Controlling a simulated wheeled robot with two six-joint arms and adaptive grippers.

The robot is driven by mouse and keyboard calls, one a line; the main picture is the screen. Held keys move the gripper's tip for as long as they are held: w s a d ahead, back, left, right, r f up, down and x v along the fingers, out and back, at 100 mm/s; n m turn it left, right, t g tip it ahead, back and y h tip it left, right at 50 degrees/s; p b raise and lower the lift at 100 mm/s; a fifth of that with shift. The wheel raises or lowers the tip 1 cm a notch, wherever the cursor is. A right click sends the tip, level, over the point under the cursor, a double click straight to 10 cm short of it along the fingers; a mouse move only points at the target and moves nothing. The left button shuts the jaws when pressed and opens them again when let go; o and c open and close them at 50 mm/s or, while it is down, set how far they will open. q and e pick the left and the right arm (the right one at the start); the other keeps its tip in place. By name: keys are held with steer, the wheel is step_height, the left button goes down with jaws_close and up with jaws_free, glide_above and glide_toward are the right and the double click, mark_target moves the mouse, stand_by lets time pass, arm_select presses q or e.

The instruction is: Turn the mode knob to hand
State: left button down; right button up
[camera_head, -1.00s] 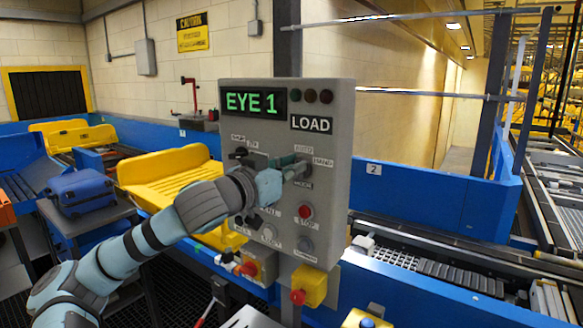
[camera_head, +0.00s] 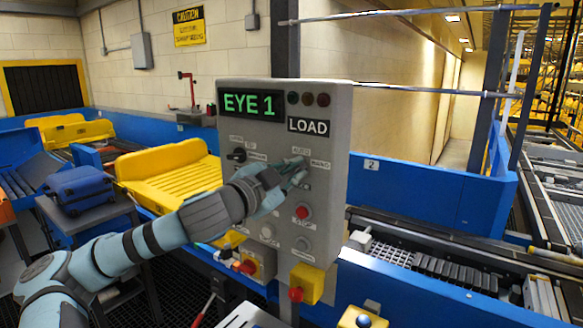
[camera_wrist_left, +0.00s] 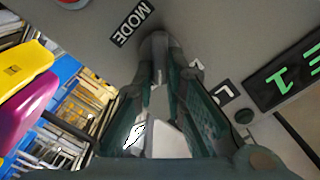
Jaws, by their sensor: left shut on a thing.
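The grey control panel (camera_head: 335,130) faces me, with a green "EYE 1" display (camera_head: 251,104) and a LOAD label (camera_head: 308,127). The mode knob (camera_wrist_left: 157,45) is a dark round knob beside the MODE label (camera_wrist_left: 132,23) in the left wrist view. My left gripper (camera_head: 297,173) reaches up to it from the lower left; its fingers (camera_wrist_left: 158,80) are shut on the knob. In the head view the fingers cover most of the knob, so I cannot read its pointer. The AUTO label (camera_head: 301,150) is above it and the HAND label (camera_head: 320,163) to its upper right. My right gripper is not in view.
Another selector knob (camera_head: 238,155) is on the panel's left. A red stop button (camera_head: 303,212) sits below the fingers. A yellow tray (camera_head: 165,170) and a blue suitcase (camera_head: 80,190) stand left.

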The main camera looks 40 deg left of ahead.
arm_select(q)
steer(key=shift+d+f+m+p, duration=0.1)
steer(key=shift+m+p, duration=0.2)
steer(key=shift+m, duration=1.2)
steer(key=c, duration=1.6)
jaws_free()
steer(key=shift+c, duration=0.2)
step_height(320, 180, up, 10)
steer(key=shift+w+d, duration=0.1)
steer(key=shift+f, duration=0.1)
